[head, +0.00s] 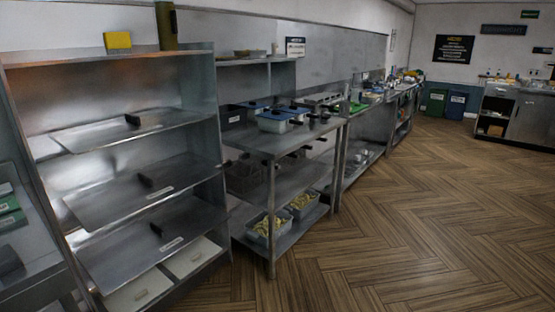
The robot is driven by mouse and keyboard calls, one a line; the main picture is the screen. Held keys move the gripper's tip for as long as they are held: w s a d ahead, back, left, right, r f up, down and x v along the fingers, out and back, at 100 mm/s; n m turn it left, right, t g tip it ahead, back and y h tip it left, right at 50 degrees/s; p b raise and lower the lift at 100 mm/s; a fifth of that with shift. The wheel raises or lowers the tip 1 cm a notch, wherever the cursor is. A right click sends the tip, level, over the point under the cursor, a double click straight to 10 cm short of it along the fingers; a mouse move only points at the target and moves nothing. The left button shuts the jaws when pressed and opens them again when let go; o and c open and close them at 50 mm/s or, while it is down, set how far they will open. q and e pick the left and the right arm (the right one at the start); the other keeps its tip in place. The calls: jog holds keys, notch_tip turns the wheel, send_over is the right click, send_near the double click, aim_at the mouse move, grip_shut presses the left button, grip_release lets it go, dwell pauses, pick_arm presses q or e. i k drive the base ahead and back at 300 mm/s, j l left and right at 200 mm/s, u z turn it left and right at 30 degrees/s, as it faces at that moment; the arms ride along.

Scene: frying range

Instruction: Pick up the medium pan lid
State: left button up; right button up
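A steel rack stands at the left in the head view. It holds flat metal lids with black handles, one above another: an upper lid (95,133), a middle lid (110,203) and a lower lid (125,252). White labels show near the middle and lower lids, but they are too small to read. I cannot tell which lid is the medium one. Neither of my grippers is in view.
Two pale flat pieces (190,258) lie at the rack's bottom. A steel table (268,146) with containers stands to the right of the rack, with food tubs (262,228) on its lower shelf. The wooden floor (430,220) is clear at the right.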

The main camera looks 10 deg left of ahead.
aim_at(96, 207)
jog(key=i, duration=1.5)
jog(key=i+l+u, duration=0.1)
jog(key=i, duration=1.35)
jog(key=i+u, duration=0.2)
jog(key=u, duration=1.25)
